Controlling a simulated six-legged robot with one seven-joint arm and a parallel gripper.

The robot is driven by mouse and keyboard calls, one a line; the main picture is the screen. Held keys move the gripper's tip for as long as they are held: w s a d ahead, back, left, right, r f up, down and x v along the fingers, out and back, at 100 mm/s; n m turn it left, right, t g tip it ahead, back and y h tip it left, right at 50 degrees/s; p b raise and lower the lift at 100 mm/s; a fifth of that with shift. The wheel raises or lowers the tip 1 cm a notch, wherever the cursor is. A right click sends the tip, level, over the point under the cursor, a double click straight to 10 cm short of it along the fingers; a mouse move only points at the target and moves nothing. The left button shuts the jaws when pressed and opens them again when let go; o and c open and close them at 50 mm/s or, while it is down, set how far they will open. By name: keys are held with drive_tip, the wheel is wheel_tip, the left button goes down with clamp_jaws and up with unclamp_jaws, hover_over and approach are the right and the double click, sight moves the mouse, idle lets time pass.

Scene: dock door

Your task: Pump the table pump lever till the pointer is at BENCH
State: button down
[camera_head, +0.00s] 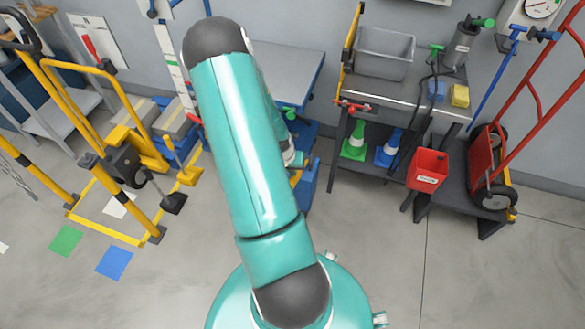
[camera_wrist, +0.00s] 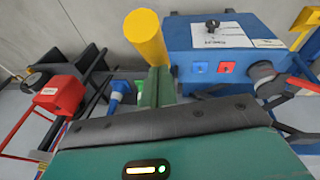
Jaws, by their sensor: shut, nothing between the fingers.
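My gripper (camera_wrist: 157,88) shows at the middle of the wrist view, its green fingers shut above the dark palm. A thick yellow cylinder (camera_wrist: 147,37), apparently the lever's grip, stands right at the fingertips; I cannot tell if they touch. A blue box (camera_wrist: 232,40), probably the table pump's housing, lies just beyond to the right, with a black knob, white labels and blue and red squares. In the head view my arm hides most of the blue unit (camera_head: 310,183) beside the grey table (camera_head: 300,62). A white strip with green marks (camera_head: 172,58) stands left of my arm; no pointer reading is legible.
A steel bench (camera_head: 425,85) with a grey bin (camera_head: 384,52) stands at the right. A red hand truck (camera_head: 484,165) is far right. Yellow rails (camera_head: 115,95) crowd the left.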

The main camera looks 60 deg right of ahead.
sight(291, 179)
drive_tip(key=shift+s+a+f+h, duration=0.25)
drive_tip(key=shift+a+f+h, duration=0.75)
drive_tip(key=shift+f+h, duration=0.2)
drive_tip(key=a+f, duration=0.4)
drive_tip(key=f, duration=0.7)
drive_tip(key=shift+s+a, duration=0.35)
drive_tip(key=shift+r, duration=0.2)
